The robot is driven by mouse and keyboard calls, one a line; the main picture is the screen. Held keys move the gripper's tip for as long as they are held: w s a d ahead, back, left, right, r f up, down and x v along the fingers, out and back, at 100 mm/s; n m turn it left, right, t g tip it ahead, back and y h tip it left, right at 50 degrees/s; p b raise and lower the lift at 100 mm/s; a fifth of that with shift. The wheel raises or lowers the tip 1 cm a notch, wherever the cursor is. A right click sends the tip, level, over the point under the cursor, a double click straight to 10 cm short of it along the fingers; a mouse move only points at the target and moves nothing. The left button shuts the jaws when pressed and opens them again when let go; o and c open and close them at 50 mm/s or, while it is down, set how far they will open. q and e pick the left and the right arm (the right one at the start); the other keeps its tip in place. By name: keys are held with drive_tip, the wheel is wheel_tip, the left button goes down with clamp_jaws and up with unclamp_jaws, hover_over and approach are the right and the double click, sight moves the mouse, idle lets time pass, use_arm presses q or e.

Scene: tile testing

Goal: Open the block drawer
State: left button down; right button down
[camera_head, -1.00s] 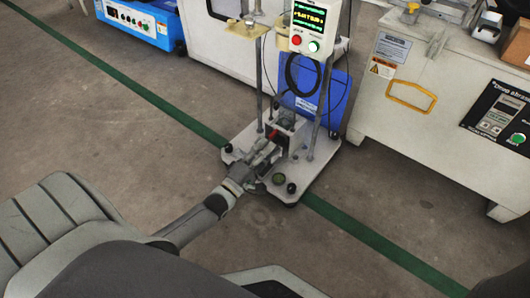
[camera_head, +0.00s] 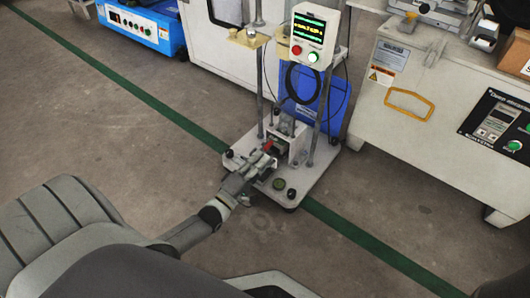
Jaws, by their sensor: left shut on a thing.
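The testing machine (camera_head: 318,172) stands on a white base plate with two upright posts. The block drawer (camera_head: 266,173) is low at its front, at the foot of the grey block housing (camera_head: 297,143). It sticks out from the housing toward my arm, and a red part (camera_head: 267,146) shows just above. My left gripper (camera_head: 262,164) reaches in from the lower left and is shut on the drawer's front. The fingers hide most of the drawer and its handle. My right gripper is not in view.
A control box (camera_head: 316,33) with a green display tops the machine. A blue container (camera_head: 325,92) stands behind it. A large cream cabinet (camera_head: 400,125) is on the right, and a blue device (camera_head: 140,30) is at the upper left. The floor left of the machine is clear.

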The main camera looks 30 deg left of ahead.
use_arm(q)
drive_tip(key=s+p, duration=0.3)
drive_tip(key=s, duration=0.5)
drive_tip(key=shift+s+a, duration=0.25)
drive_tip(key=shift+a, duration=0.1)
drive_tip(key=c, duration=1.9)
unclamp_jaws()
drive_tip(key=s, duration=0.4)
drive_tip(key=s+f, duration=0.1)
drive_tip(key=s, duration=0.3)
drive_tip(key=s+a+f, duration=0.1)
drive_tip(key=s, duration=0.2)
drive_tip(key=shift+s+f, duration=0.1)
drive_tip(key=shift+s, duration=0.3)
drive_tip(key=shift+s, duration=0.1)
